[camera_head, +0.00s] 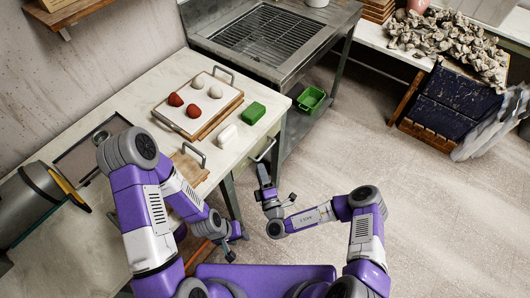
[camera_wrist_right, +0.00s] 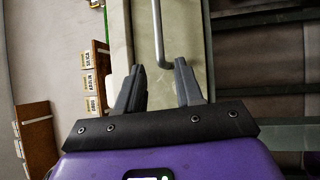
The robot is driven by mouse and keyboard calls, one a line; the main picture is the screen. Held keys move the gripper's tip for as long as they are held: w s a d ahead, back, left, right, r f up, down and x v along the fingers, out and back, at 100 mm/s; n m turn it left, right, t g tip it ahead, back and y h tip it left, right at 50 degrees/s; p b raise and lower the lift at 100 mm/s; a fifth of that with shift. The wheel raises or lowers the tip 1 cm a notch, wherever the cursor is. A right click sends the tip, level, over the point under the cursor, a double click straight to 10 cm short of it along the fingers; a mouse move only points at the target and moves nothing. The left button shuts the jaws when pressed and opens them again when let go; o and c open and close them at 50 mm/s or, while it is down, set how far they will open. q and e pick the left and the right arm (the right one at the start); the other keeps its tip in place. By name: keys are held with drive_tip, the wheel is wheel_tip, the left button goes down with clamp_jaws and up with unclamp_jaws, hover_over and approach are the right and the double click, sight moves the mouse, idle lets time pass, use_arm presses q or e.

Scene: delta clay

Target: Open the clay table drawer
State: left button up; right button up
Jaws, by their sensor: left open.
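The clay table (camera_head: 120,205) has a pale top and runs diagonally along the wall at left. A curved metal handle (camera_head: 266,150) sticks out at its right edge near the corner. It also shows in the right wrist view as a grey bar (camera_wrist_right: 159,35). My right gripper (camera_head: 262,168) is just below the handle in the head view. Its two fingers (camera_wrist_right: 160,68) are apart, with the bar's end near the fingertips between them; I cannot tell whether they touch. My left gripper (camera_head: 242,232) is low beside the table's front edge, away from the handle, open and apparently empty. The drawer front is mostly hidden.
On the table are a tray (camera_head: 168,119) with red and white lumps, a green block (camera_head: 253,112) and a white block (camera_head: 227,137). A metal sink stand (camera_head: 224,50) adjoins the table, with a green crate (camera_head: 311,100) on its lower shelf.

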sight(266, 151)
drive_tip(key=w+m+h, duration=0.1)
drive_tip(key=w, duration=0.2)
drive_tip(key=w+d+m+h+b, duration=0.1)
drive_tip(key=w, duration=0.1)
drive_tip(key=w+m+h+b, duration=0.1)
drive_tip(key=w, duration=0.2)
drive_tip(key=shift+w+d+r, duration=0.2)
drive_tip(key=shift+w+r, duration=0.1)
drive_tip(key=shift+r, duration=0.1)
clamp_jaws()
